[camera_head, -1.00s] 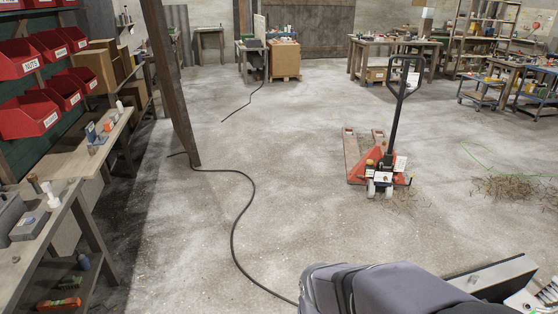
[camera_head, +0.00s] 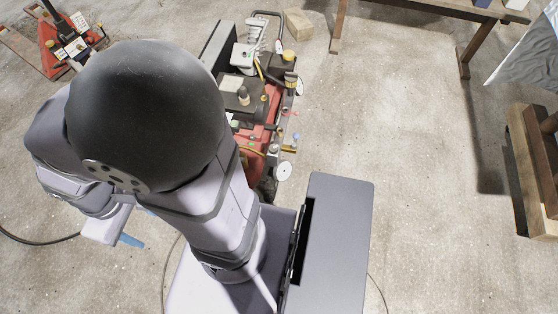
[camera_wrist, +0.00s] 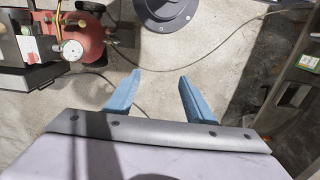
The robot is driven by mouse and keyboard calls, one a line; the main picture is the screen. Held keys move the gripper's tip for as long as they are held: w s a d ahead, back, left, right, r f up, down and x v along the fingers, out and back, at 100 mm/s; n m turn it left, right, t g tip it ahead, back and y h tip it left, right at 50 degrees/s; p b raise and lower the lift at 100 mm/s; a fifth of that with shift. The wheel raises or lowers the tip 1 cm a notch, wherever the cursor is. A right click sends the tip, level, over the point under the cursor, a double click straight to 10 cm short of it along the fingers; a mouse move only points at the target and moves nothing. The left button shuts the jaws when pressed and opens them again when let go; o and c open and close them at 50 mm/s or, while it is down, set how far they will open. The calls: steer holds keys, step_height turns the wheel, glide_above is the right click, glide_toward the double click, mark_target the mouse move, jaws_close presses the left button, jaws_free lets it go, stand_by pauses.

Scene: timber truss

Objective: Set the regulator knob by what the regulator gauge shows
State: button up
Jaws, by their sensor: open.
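A red compressor (camera_head: 268,118) stands beyond my arm in the head view, partly hidden by it. Two white round gauges show on its right side, a nearer one (camera_head: 284,171) and a farther one (camera_head: 300,86); their needles are too small to read. I cannot tell which is the regulator gauge, nor which fitting is the regulator knob. In the wrist view the compressor's red tank (camera_wrist: 88,38) is at upper left, with a white dial (camera_wrist: 72,50) on it. My gripper (camera_wrist: 158,82) is open and empty, its blue fingers apart over the floor, right of the tank.
A black hose (camera_head: 40,241) lies on the floor at left. A red pallet jack (camera_head: 62,48) stands at upper left. A wooden block (camera_head: 298,23) lies behind the compressor. A timber stack (camera_head: 530,165) is at the right edge. The floor between is clear.

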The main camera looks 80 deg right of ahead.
steer(key=s+d+f+m+b, duration=0.2)
steer(key=d+f+m+b, duration=0.15)
steer(key=d+f, duration=0.2)
steer(key=m+b, duration=0.2)
steer(key=b, duration=1.5)
glide_above(272, 150)
steer(key=d, duration=0.2)
steer(key=f, duration=2.6)
steer(key=shift+s+a+f, duration=0.1)
steer(key=shift+s+a, duration=0.05)
steer(key=shift+a, duration=0.1)
steer(key=shift+d+r+n, duration=0.15)
steer(key=shift+r+n, duration=0.05)
steer(key=shift+n, duration=0.85)
steer(key=n, duration=0.5)
steer(key=shift+a, duration=0.25)
